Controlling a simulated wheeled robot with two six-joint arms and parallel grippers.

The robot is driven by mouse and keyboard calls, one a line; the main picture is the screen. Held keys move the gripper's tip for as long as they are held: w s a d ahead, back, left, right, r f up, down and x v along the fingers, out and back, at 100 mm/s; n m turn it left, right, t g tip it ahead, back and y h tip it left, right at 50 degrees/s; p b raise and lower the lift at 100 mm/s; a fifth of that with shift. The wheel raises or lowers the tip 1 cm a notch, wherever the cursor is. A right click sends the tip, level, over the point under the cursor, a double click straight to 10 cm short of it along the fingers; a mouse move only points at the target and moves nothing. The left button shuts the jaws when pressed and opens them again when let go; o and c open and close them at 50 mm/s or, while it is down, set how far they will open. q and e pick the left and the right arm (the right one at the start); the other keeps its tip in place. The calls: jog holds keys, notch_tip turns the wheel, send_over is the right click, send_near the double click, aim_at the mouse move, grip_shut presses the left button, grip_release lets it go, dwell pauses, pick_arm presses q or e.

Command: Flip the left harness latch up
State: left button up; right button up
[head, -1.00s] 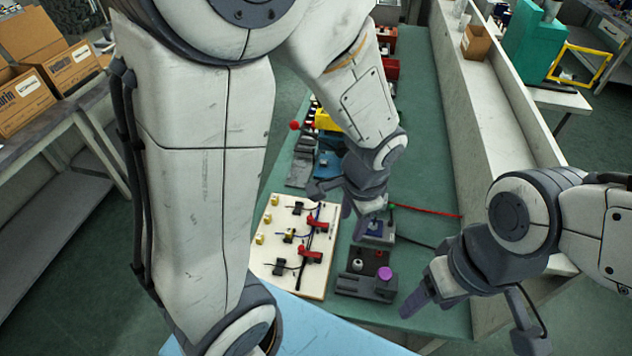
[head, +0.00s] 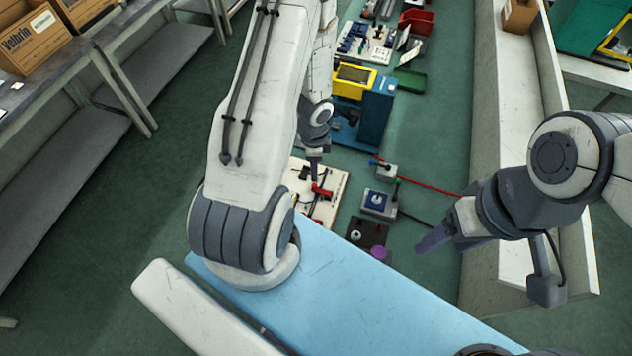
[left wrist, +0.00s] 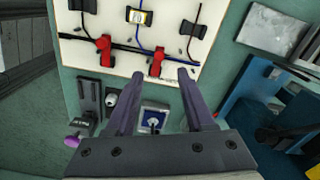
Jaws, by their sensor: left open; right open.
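The cream harness board (head: 334,188) lies on the green bench, partly hidden by my left arm in the head view. In the left wrist view the board (left wrist: 80,22) carries two red latches, one at left (left wrist: 104,48) and one nearer the middle (left wrist: 156,62), by a dark cable. I cannot tell whether either lever is up or down. One red latch (head: 322,190) shows in the head view just below my left gripper (head: 315,168). In the wrist view the left gripper's open fingers (left wrist: 160,76) frame the middle latch, apparently without touching. My right gripper (head: 432,241) is open and empty.
Beside the board stand a grey box with a blue top (head: 378,203) and a dark block with a purple knob (head: 379,252). A blue-and-yellow machine (head: 372,105) stands farther back. A red cable (head: 425,178) crosses the bench. A pale wall (head: 485,130) edges it on the right.

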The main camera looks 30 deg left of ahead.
aim_at(315, 185)
pick_arm(q)
notch_tip(315, 185, down, 8)
jog(key=b, duration=0.7)
jog(key=shift+f, duration=0.2)
jog(key=shift+r, duration=0.1)
grip_shut()
